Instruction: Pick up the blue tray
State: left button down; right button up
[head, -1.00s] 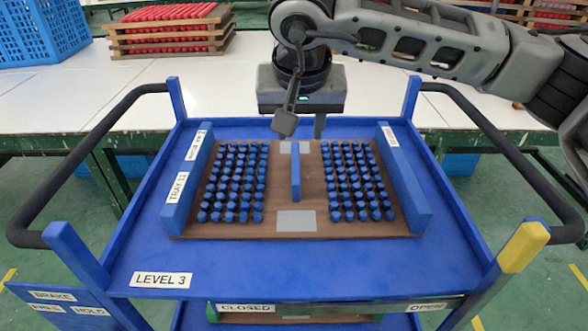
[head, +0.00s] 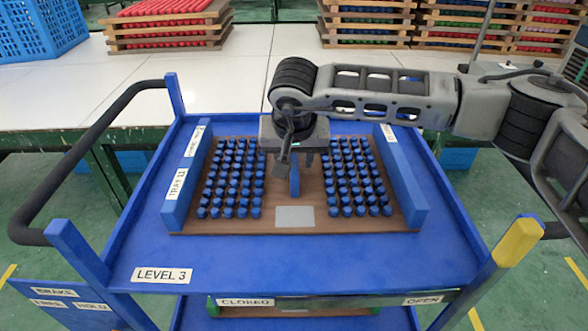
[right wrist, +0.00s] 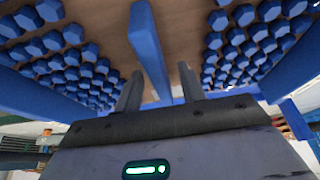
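The blue tray (head: 224,226) is a brown board with rows of blue pegs on both halves, lying on the blue cart's top shelf. Its upright blue handle (head: 294,186) stands in the middle between the two peg groups. My right gripper (head: 296,164) is over the handle, pointing down, and hides the handle's far part. In the right wrist view the handle (right wrist: 150,50) lies between the two spread fingers (right wrist: 160,88), with gaps beside it. The gripper is open and holds nothing. My left gripper is not in view.
The cart shelf (head: 240,262) has bare room in front of the tray. Blue side rails (head: 402,185) flank the pegs. Black cart handles (head: 75,150) and corner posts stand at the sides. A white table (head: 80,95) behind bears stacked peg trays and a blue crate (head: 38,30).

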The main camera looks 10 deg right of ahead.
grip_shut()
dwell(1.3)
jog(key=shift+w+r, duration=0.1)
jog(key=shift+r, duration=0.1)
